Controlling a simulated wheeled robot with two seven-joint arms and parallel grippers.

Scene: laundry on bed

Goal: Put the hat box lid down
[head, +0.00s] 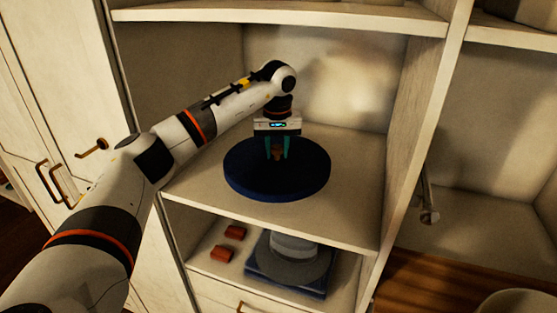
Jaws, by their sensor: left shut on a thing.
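The hat box lid (245,175) is a round, dark blue disc with a small brown knob in its middle. It is over the middle shelf of an open cabinet, level, and looks to be at or very near the shelf surface; I cannot tell whether it touches. My left gripper (277,152) points down from above and is shut on the lid's knob with its teal fingers. My right gripper does not show.
The shelf (345,205) has bare room around the lid. An upper shelf (300,18) is above my arm. A lower compartment holds a blue box with a grey round thing (290,262) and two red blocks (222,253). A wooden surface (450,287) lies at the right.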

